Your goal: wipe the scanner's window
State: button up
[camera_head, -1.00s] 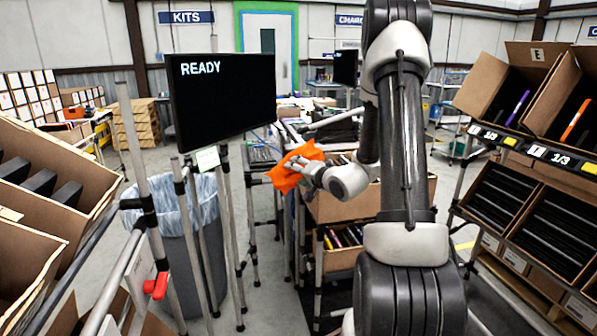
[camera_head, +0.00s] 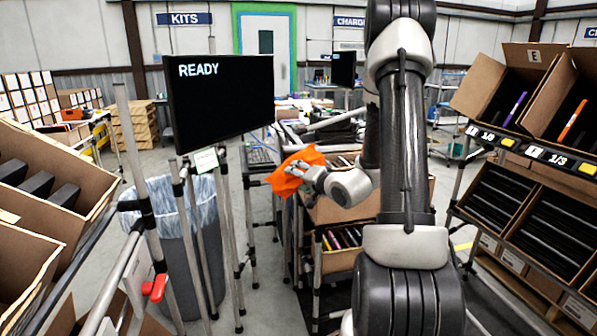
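My gripper (camera_head: 304,170) is at the end of my arm in the middle of the view, shut on an orange cloth (camera_head: 292,174). The cloth hangs bunched and creased at the fingertips, in front of the carts and to the right of the monitor's lower edge. The cloth covers part of the fingers. I cannot make out a scanner or its window; my arm and the cloth hide part of the area behind them.
A black monitor (camera_head: 222,100) reading READY stands at left on poles. Below it is a lined grey bin (camera_head: 182,250). Tilted cartons (camera_head: 40,195) line the left, and a carton rack (camera_head: 540,150) stands at right. An open carton with pens (camera_head: 340,262) sits beside my arm.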

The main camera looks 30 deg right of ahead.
aim_at(289, 165)
jog(key=w+d, duration=0.1)
jog(key=w, duration=0.5)
jog(key=shift+w+d, duration=0.2)
jog(key=shift+d, duration=0.2)
jog(key=shift+w+d, duration=0.25)
jog(key=shift+w, duration=0.8)
dwell(0.5)
jog(key=d, duration=0.2)
jog(key=s+d, duration=0.1)
jog(key=d, duration=0.1)
dwell(0.4)
jog(key=shift+a, duration=0.15)
jog(key=shift+w+a+r, duration=0.1)
jog(key=shift+w+a, duration=0.1)
jog(key=shift+a, duration=0.4)
jog(key=shift+w+a+r, duration=0.1)
jog(key=shift+w+a, duration=0.15)
jog(key=shift+a, duration=0.35)
jog(key=shift+w+a, duration=0.2)
jog(key=shift+a, duration=0.4)
jog(key=shift+c, duration=0.4)
